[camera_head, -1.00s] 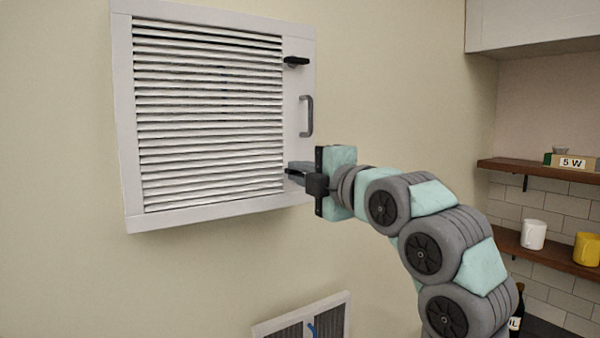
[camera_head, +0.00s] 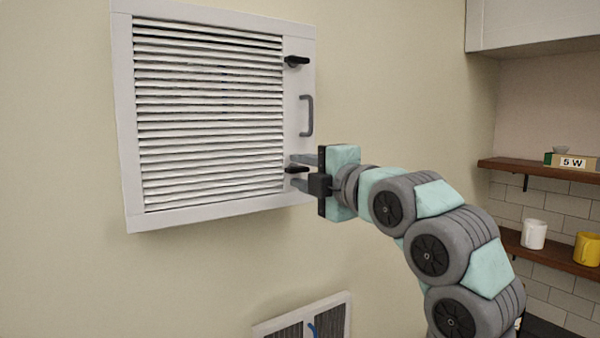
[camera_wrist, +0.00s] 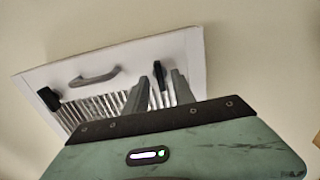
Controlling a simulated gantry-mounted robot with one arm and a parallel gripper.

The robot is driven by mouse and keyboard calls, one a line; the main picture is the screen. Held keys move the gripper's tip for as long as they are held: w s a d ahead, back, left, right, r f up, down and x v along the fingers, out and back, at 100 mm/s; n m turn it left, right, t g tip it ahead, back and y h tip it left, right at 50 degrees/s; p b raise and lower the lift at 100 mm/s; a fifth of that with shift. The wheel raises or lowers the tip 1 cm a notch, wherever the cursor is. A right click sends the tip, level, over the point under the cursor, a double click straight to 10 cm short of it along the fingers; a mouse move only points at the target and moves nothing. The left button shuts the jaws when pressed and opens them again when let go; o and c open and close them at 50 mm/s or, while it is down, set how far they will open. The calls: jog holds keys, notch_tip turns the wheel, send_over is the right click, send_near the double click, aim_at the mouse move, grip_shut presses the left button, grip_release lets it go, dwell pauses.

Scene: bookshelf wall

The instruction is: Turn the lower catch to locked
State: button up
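The lower catch (camera_head: 296,169) is a small black lever on the right frame of the white louvered door (camera_head: 125,120). In the head view it lies roughly horizontal, its end toward the slats. My gripper (camera_head: 294,172) is open, with one grey finger above the catch and one below it. In the wrist view the dark lower catch (camera_wrist: 158,74) stands between the two spread fingers of my gripper (camera_wrist: 160,79), with a gap on each side. Whether any finger touches it is unclear.
A similar black upper catch (camera_head: 296,61) and a grey handle (camera_head: 308,116) sit higher on the same frame. A smaller framed vent (camera_head: 338,318) is low on the wall. Wooden shelves (camera_head: 545,247) with mugs stand at the right. The wall beside the door is clear.

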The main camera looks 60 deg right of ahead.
jog(key=b+v, duration=0.1)
jog(key=v, duration=0.9)
jog(key=shift+b, duration=0.4)
jog(key=shift+s+a, duration=0.1)
